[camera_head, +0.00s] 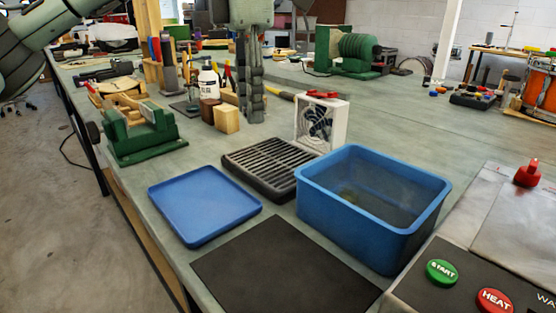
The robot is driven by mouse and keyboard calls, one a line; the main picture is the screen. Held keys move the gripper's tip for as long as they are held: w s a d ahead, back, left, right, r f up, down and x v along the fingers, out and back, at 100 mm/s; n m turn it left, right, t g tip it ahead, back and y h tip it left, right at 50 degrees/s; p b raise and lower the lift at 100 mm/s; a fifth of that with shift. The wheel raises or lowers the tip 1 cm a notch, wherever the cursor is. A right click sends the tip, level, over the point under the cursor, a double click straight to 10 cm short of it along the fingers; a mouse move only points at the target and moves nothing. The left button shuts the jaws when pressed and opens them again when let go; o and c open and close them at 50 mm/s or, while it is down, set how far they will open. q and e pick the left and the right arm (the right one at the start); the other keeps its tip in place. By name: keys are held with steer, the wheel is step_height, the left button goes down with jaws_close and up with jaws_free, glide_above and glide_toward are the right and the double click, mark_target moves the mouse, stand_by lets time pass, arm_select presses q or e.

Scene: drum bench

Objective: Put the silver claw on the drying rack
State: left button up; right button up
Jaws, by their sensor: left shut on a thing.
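My left gripper (252,112) hangs down at the top centre, above the bench behind the wooden blocks. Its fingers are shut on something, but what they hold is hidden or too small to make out. I cannot pick out the silver claw for certain. A black slatted rack (268,168), which looks like the drying rack, lies in the middle of the bench, with nothing visible on it. The gripper is behind the rack and slightly left of its centre in the picture. My right gripper is not in view.
A blue tray (204,206) is left of the rack and a deep blue tub (424,228) right of it. A white fan (334,122) stands behind. A black mat (285,270) lies in front. A green fixture (148,140) and wooden blocks (227,120) stand at left.

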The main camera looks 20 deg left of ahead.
arm_select(q)
steer(key=a+n, duration=0.4)
steer(key=a, duration=0.2)
glide_above(275, 159)
step_height(275, 159, down, 6)
steer(key=shift+s+f, duration=0.15)
steer(key=shift+f, duration=0.25)
step_height(275, 159, down, 3)
steer(key=shift+f, duration=0.4)
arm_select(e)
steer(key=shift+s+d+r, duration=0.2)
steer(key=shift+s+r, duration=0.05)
